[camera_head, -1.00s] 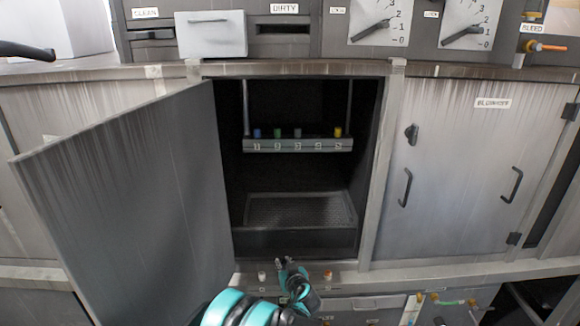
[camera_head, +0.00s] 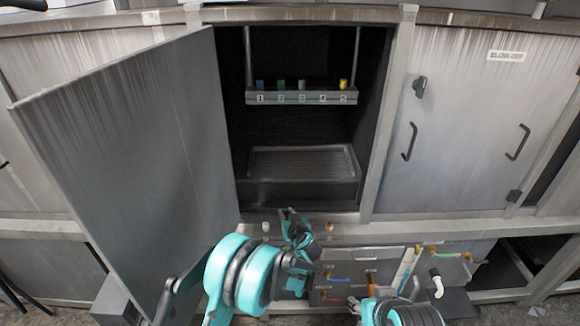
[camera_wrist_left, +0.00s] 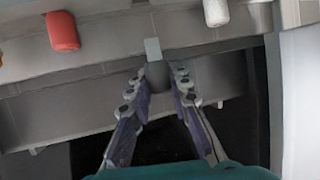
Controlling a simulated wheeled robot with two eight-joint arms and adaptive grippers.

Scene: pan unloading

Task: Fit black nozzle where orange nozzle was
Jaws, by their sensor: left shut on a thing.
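My left gripper (camera_head: 288,214) is in front of the ledge below the open cabinet. In the left wrist view the fingers (camera_wrist_left: 158,78) close on a small dark piece, the black nozzle (camera_wrist_left: 157,74). Inside the cabinet the numbered rack (camera_head: 312,98) holds blue (camera_head: 260,85), green (camera_head: 281,85), grey (camera_head: 302,84) and yellow (camera_head: 343,84) nozzles; position 4 looks empty. Part of my right arm shows at the bottom; its gripper is not visible.
The cabinet door (camera_head: 125,160) stands open on the left. A grated tray (camera_head: 300,181) lies in the cabinet below the rack. A white nozzle (camera_head: 265,227) stands on the ledge left of the gripper. A closed door (camera_head: 460,130) is on the right.

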